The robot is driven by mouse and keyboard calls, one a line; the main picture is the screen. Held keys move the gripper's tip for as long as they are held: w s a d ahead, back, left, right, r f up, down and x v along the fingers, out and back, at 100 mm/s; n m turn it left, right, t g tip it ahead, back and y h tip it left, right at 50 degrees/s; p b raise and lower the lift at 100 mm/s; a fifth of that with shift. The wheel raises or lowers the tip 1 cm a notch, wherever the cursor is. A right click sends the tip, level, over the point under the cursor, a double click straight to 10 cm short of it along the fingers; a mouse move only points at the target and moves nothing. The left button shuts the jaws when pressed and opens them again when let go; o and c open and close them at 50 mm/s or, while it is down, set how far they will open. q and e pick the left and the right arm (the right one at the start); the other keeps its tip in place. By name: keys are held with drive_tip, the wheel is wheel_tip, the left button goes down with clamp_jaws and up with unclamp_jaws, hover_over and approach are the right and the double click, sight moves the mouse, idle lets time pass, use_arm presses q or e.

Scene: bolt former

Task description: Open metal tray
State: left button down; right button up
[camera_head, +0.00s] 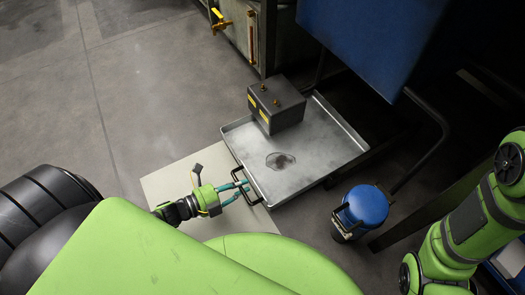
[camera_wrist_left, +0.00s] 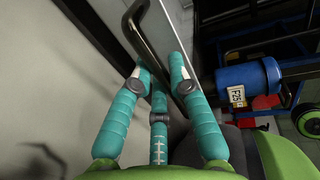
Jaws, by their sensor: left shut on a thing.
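The metal tray (camera_head: 318,165) is a shallow grey pan with a raised rim in the middle of the head view. A dark box stands on its far part and a dark stain marks its floor. Its black handle (camera_head: 258,196) is on the near left edge; it also shows as a dark bar in the left wrist view (camera_wrist_left: 150,40). My left gripper (camera_head: 243,185) is at this handle, its teal fingers (camera_wrist_left: 165,75) shut around the bar. The exact finger contact is partly hidden. My right arm shows at the right; its gripper is out of view.
The dark box (camera_head: 276,104) has yellow labels. A blue canister (camera_head: 365,207) stands on the floor right of the tray. A large blue machine part (camera_head: 370,40) overhangs the back. A yellow valve (camera_head: 220,20) is at the top. Floor at left is clear.

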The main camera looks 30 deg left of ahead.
use_arm(q)
drive_tip(key=shift+f+p+v, duration=0.1)
drive_tip(key=shift+f+v, duration=0.05)
drive_tip(key=shift+v, duration=0.7)
drive_tip(key=shift+f+p+v, duration=0.1)
drive_tip(key=shift+f+v, duration=0.1)
drive_tip(key=shift+v, duration=0.65)
drive_tip(key=shift+f+p+v, duration=0.1)
drive_tip(key=shift+f+v, duration=0.05)
drive_tip(key=shift+v, duration=0.7)
drive_tip(key=shift+s, duration=0.1)
drive_tip(key=c, duration=1.1)
unclamp_jaws()
drive_tip(key=shift+c, duration=0.2)
drive_tip(key=v, duration=1.2)
